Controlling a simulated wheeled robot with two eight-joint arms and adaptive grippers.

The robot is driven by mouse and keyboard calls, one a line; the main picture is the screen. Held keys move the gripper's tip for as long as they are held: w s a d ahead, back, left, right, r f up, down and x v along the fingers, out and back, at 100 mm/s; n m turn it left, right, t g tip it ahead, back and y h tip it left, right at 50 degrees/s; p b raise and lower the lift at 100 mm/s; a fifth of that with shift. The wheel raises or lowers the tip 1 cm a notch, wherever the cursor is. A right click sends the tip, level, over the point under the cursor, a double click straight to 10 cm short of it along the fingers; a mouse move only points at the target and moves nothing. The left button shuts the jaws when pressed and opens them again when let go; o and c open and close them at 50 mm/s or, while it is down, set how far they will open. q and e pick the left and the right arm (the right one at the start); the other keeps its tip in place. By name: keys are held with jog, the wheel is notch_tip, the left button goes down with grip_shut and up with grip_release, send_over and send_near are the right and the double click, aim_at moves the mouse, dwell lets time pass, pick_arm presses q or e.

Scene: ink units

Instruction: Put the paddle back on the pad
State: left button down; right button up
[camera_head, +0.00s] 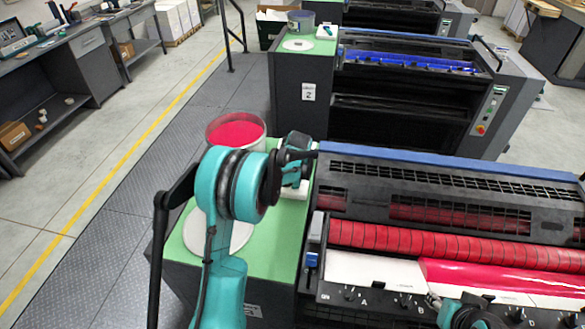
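My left arm crosses in front of the near unit's green top (283,238). Its gripper (300,157) is over the top's back right part, above a small white block (296,190). The fingers are mostly hidden, so I cannot tell whether they are open or hold anything. I cannot make out a paddle for certain. A round white pad (205,236) lies flat on the green top, partly hidden by my arm. A can of red ink (236,131) stands behind it. My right gripper (437,301) is at the bottom edge, over the press front; its fingers are unclear.
The near press (440,190) with red rollers stands right of the green top. A second unit (300,90) behind carries a can (301,21), a round pad (298,45) and a white block (327,32).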

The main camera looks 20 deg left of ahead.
pick_arm(q)
jog(key=shift+s+d+f+b, duration=0.15)
jog(key=shift+s+f+b, duration=0.15)
jog(key=shift+f+b, duration=0.25)
jog(key=c, duration=1.4)
grip_release()
jog(key=shift+w+f, duration=0.2)
jog(key=shift+s+r, duration=0.1)
